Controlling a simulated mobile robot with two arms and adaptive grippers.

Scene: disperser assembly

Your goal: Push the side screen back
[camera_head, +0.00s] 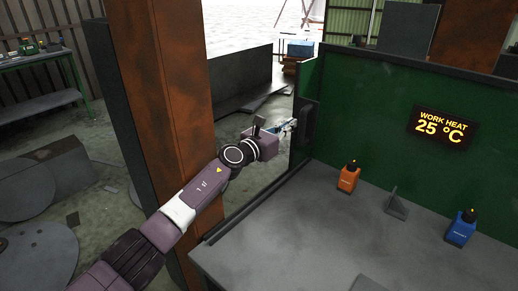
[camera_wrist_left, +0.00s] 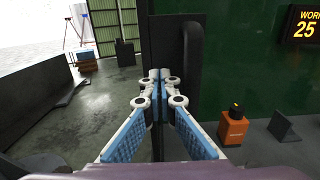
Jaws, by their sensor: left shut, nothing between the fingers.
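The side screen (camera_head: 307,78) stands upright at the left end of the green back wall, seen almost edge-on, with a dark handle (camera_head: 309,122) on it. In the left wrist view the screen shows as a dark panel (camera_wrist_left: 168,40), with the curved handle (camera_wrist_left: 193,65) just right of my fingers. My left gripper (camera_head: 290,126) reaches in from the left to the screen's edge. In the left wrist view its blue-padded fingers (camera_wrist_left: 160,84) are shut with nothing between them, in front of the panel. I cannot tell whether they touch it. My right gripper is out of view.
The grey worktop (camera_head: 270,235) holds an orange bottle (camera_head: 348,178), a small grey stand (camera_head: 396,204) and a blue bottle (camera_head: 461,229). A rusty column (camera_head: 170,90) stands left, close behind my left arm. A display (camera_head: 442,127) hangs on the green wall.

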